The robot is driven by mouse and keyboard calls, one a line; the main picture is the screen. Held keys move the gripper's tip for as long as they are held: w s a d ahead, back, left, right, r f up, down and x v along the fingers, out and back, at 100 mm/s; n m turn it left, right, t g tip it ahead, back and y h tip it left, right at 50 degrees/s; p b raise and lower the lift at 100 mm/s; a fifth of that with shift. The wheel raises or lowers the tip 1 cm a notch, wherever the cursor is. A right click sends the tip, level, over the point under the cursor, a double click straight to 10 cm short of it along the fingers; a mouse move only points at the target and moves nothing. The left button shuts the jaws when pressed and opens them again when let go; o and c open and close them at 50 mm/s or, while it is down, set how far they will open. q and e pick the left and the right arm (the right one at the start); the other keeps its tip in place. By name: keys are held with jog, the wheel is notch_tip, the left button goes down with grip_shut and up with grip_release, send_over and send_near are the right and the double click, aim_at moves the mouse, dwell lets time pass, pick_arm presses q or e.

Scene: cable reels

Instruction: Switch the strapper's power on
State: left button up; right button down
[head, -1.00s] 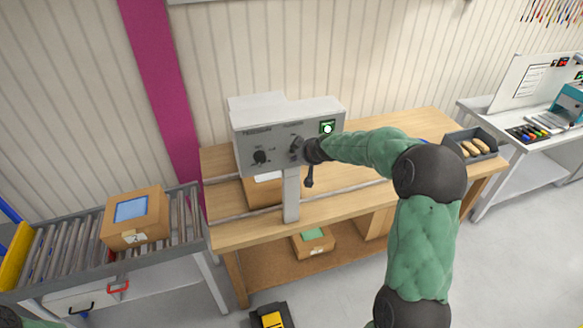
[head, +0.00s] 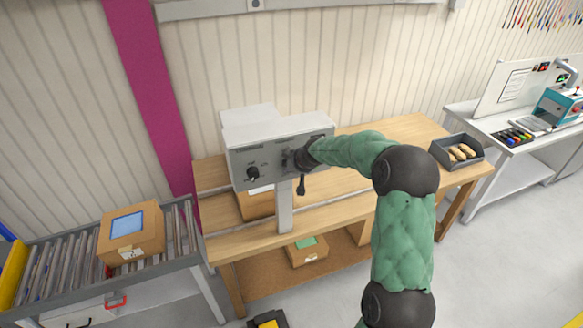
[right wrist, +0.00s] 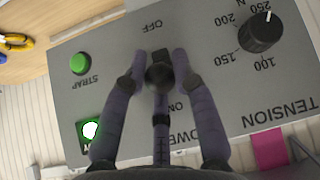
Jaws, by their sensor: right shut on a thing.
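The strapper's grey control box (head: 245,170) stands on a post on the wooden bench. In the right wrist view its panel (right wrist: 215,105) appears upside down. The dark power switch (right wrist: 160,76) sits between the OFF and ON labels. My right gripper (head: 304,158) is at the panel front, shut on this switch, with one finger on each side of it in the wrist view (right wrist: 160,58). The switch's exact pointing direction is partly hidden. A lamp (right wrist: 90,130) beside it glows green. My left gripper is not in view.
A tension knob (right wrist: 261,32) and green strap button (right wrist: 79,63) are on the same panel. A roller conveyor with a carton (head: 131,233) is at the left. A dark tray (head: 457,151) is on the bench's right end.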

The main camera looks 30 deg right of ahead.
jog(key=shift+s+a+f, duration=0.3)
jog(key=shift+f, duration=0.35)
jog(key=c, duration=1.1)
grip_release()
jog(key=shift+o, duration=0.4)
jog(key=shift+d+r, duration=0.1)
jog(key=shift+w+r, duration=0.15)
jog(key=shift+r, duration=0.1)
jog(key=shift+s+d+r, duration=0.15)
jog(key=shift+s+r, duration=0.05)
jog(key=shift+r, duration=0.2)
jog(key=v, duration=1.1)
